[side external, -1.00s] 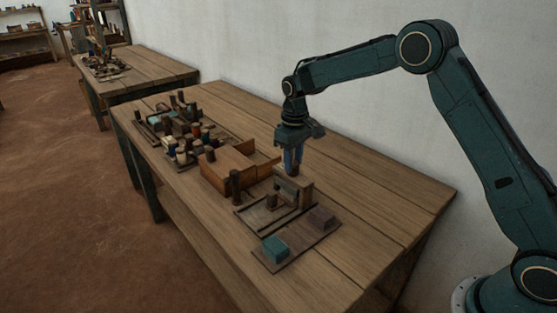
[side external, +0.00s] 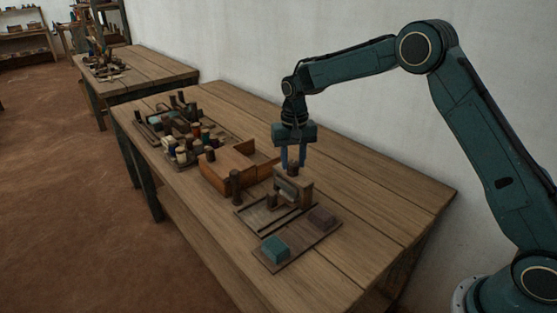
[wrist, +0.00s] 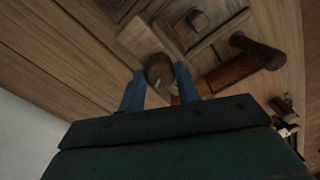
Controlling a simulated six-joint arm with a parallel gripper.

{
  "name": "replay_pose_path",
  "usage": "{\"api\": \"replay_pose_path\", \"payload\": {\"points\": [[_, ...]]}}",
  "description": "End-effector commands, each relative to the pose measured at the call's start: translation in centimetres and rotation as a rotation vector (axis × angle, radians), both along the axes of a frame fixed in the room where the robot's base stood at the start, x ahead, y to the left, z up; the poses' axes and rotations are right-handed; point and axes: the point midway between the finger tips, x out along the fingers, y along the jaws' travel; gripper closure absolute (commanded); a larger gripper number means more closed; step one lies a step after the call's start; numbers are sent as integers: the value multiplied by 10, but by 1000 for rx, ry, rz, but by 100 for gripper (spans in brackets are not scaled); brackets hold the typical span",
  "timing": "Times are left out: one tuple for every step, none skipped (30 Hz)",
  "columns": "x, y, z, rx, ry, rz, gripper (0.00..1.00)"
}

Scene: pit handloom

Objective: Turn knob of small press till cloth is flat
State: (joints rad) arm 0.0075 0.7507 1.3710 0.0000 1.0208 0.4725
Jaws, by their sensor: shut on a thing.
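The small wooden press (side external: 305,187) stands on a board near the table's right part. Its dark round knob (side external: 293,169) sits on top, and it also shows in the wrist view (wrist: 159,68). My gripper (side external: 293,164) points straight down over the press, its two blue fingers on either side of the knob. In the wrist view my gripper (wrist: 160,80) is shut on the knob. A pale strip (side external: 287,191) shows inside the press frame; I cannot tell whether it is the cloth or how flat it is.
A teal block (side external: 274,248) and a brown block (side external: 322,218) lie on the board in front. An open wooden box (side external: 228,168) and a dark upright peg (side external: 235,185) stand left of the press. Spools (side external: 181,152) crowd farther left. The table's right side is clear.

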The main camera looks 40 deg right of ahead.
Motion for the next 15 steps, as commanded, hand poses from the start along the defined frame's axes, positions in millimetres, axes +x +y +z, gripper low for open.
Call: {"api": "replay_pose_path", "payload": {"points": [[1,0,2,0,-4,-4,90],[1,0,2,0,-4,-6,90],[1,0,2,0,-4,-6,90],[1,0,2,0,-4,-7,90],[1,0,2,0,-4,-6,90],[1,0,2,0,-4,-6,90],[1,0,2,0,-4,-6,90],[1,0,2,0,-4,-6,90],[1,0,2,0,-4,-6,90],[1,0,2,0,-4,-5,90],[1,0,2,0,-4,-5,90],[1,0,2,0,-4,-5,61],[1,0,2,0,-4,-5,55],[1,0,2,0,-4,-5,50],[1,0,2,0,-4,-5,45]]}}
